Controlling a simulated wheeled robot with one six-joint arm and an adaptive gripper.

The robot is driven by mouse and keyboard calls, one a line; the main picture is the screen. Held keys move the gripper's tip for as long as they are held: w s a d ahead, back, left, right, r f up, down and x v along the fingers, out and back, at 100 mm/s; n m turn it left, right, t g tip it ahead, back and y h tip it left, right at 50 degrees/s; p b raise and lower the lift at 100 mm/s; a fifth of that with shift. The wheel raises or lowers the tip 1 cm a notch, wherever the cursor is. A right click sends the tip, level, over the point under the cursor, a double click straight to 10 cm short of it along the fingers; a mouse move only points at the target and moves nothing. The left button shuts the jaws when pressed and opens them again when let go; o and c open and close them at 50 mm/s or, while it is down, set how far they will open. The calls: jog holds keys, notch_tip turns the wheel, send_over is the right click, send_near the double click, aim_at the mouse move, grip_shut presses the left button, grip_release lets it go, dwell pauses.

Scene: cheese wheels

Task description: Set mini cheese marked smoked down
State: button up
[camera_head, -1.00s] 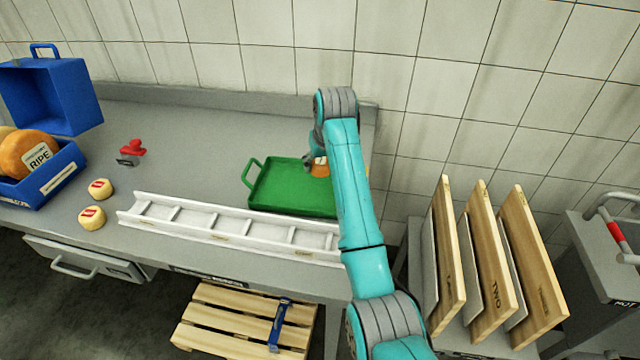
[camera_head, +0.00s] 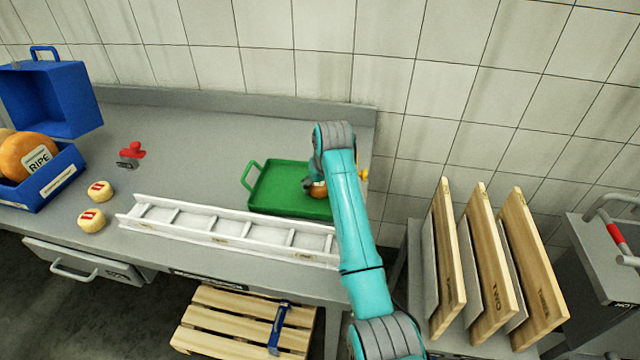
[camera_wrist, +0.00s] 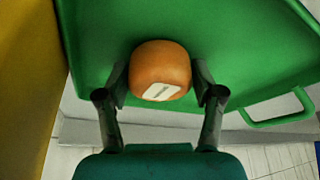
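The mini cheese (camera_wrist: 160,68) is a small orange-brown round with a white label whose print I cannot read. It sits between the two dark fingers of my gripper (camera_wrist: 160,84) in the wrist view, with a finger close against each side. In the head view the cheese (camera_head: 319,189) is partly hidden by my arm, over the right part of the green tray (camera_head: 275,190). I cannot tell whether it touches the tray floor. The green tray (camera_wrist: 240,50) fills much of the wrist view behind the cheese.
A white divided rack (camera_head: 230,232) lies in front of the tray. Two pale mini cheeses (camera_head: 92,220) with red labels, a red-handled stamp (camera_head: 131,153) and a blue crate (camera_head: 45,185) with a large RIPE cheese stand left. Upright wooden boards (camera_head: 487,265) stand right. The back middle counter is clear.

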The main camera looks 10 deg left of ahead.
jog(key=shift+o, duration=0.8)
jog(key=shift+r, duration=0.15)
jog(key=shift+s+r, duration=0.1)
jog(key=shift+r, duration=0.25)
jog(key=v, duration=1.1)
jog(key=shift+s+d, duration=0.15)
jog(key=shift+r, duration=0.1)
